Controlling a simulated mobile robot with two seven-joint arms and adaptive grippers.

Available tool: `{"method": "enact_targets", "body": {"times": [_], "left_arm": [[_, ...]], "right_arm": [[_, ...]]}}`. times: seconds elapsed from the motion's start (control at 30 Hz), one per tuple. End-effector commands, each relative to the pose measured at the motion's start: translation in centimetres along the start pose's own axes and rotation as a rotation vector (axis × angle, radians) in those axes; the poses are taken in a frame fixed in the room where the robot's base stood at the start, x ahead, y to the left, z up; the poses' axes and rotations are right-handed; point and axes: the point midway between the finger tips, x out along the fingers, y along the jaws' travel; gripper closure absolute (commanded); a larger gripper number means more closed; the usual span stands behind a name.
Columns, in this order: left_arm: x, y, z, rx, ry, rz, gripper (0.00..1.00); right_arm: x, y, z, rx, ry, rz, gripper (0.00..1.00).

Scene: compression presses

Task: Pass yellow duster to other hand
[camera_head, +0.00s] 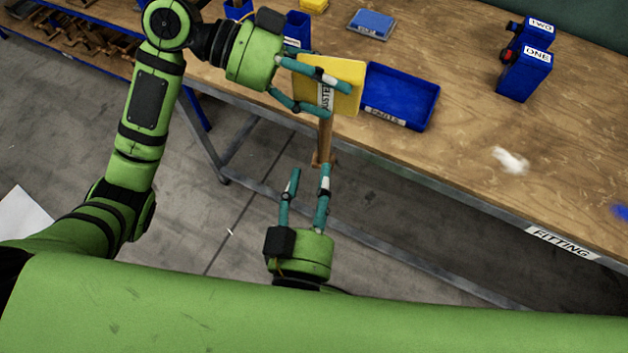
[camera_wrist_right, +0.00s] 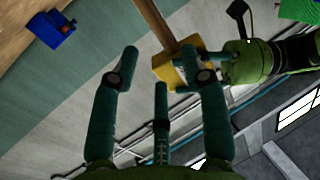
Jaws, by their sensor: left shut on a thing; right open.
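The yellow duster (camera_head: 345,70) has a block-shaped yellow head with a label and a wooden handle (camera_head: 325,138) that points down in the head view. My left gripper (camera_head: 336,97) is shut on the yellow head, above the table's front edge. My right gripper (camera_head: 309,170) is open below it, its fingers pointing up toward the handle. One right fingertip overlaps the handle's lower end in the picture; I cannot tell whether they touch. In the right wrist view, the duster (camera_wrist_right: 168,70) shows beyond the open fingers (camera_wrist_right: 165,68), with my left gripper (camera_wrist_right: 222,65) at its right.
A blue parts tray (camera_head: 402,95) lies on the wooden table (camera_head: 450,100) right of the duster. Blue presses marked ONE (camera_head: 525,75) and TWO (camera_head: 532,32) stand farther right.

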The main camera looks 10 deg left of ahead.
Motion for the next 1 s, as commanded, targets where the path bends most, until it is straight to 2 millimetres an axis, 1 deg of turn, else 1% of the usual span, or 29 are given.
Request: {"method": "enact_targets", "body": {"times": [0.07, 0.17, 0.27, 0.5, 0.67, 0.7, 0.83, 1.0], "left_arm": [[0.0, 0.0, 0.0, 0.001, 0.001, 0.000, 0.97], [0.0, 0.0, 0.0, 0.001, 0.001, 0.000, 0.97], [0.0, 0.0, 0.0, 0.001, 0.001, 0.000, 0.97], [0.0, 0.0, -0.1, 0.001, 0.001, 0.000, 0.97], [0.0, 0.1, 0.0, -0.001, 0.001, 0.003, 0.97], [0.1, 0.2, 0.0, -0.002, 0.001, 0.007, 0.95], [0.1, 0.2, -0.1, -0.002, 0.002, 0.009, 0.96], [0.1, 0.2, -0.1, -0.001, 0.003, 0.007, 0.96]], "right_arm": [[0.2, 0.1, -0.4, 0.012, 0.009, 0.006, 0.55], [1.2, 0.1, -0.6, 0.015, 0.012, 0.008, 0.55], [2.8, 0.2, -0.6, 0.015, 0.013, 0.008, 0.55], [7.5, 0.2, -0.7, 0.012, 0.013, 0.007, 0.55], [10.1, 0.2, -0.6, 0.011, 0.012, 0.006, 0.55], [10.5, 0.2, -0.6, 0.010, 0.011, 0.007, 0.55], [11.6, 0.2, -0.6, 0.010, 0.010, 0.005, 0.55], [12.0, 0.1, -0.6, 0.011, 0.009, 0.003, 0.55]]}}
